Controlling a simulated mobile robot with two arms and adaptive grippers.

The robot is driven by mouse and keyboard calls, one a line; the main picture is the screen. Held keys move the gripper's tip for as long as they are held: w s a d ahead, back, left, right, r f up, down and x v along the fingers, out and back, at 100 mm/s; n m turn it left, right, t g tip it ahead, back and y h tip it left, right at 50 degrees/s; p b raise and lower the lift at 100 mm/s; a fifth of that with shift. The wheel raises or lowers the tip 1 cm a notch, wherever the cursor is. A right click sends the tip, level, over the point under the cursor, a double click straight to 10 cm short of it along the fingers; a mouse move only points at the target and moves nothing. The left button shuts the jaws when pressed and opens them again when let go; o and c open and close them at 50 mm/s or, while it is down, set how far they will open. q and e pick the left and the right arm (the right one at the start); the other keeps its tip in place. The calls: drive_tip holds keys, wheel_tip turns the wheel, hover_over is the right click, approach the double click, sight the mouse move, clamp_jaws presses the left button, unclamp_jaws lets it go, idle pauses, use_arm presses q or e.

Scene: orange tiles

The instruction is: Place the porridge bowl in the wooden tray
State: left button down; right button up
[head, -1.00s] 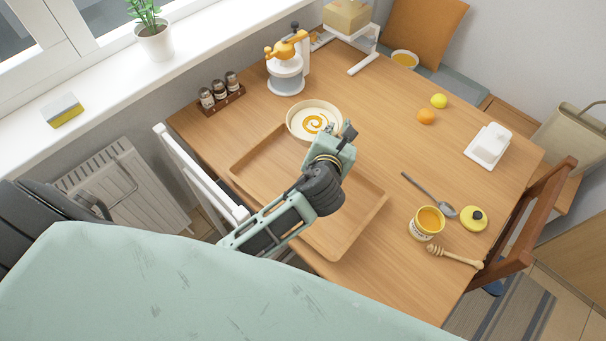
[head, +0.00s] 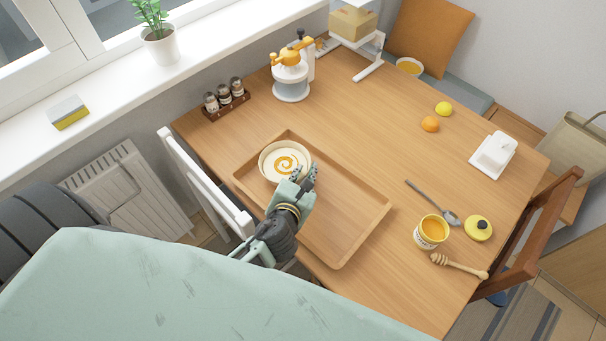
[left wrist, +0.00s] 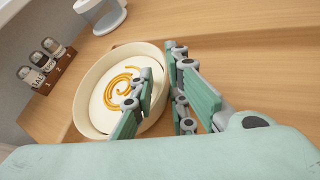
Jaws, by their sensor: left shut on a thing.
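The porridge bowl (head: 272,163) is cream, with an orange swirl on pale porridge. It is upright over the far left part of the wooden tray (head: 352,222), inside the tray's outline; I cannot tell whether it touches the tray floor. My left gripper (head: 304,176) is shut on the bowl's near right rim. In the left wrist view the bowl (left wrist: 98,97) shows with one finger inside it and one outside its wall, the gripper (left wrist: 160,88) straddling the rim. My right gripper is not in view.
A spice rack (head: 226,103) and a juicer (head: 291,80) stand behind the tray. A honey jar (head: 431,233), spoon (head: 435,203), honey dipper (head: 459,266) and yellow lid (head: 478,228) lie to the right. A white chair (head: 205,185) stands at the left edge. The tray's right part is bare.

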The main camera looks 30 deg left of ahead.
use_arm(q)
drive_tip(key=c, duration=1.7)
unclamp_jaws()
drive_tip(key=shift+r, duration=0.1)
drive_tip(key=v, duration=1.2)
drive_tip(key=shift+b, duration=0.3)
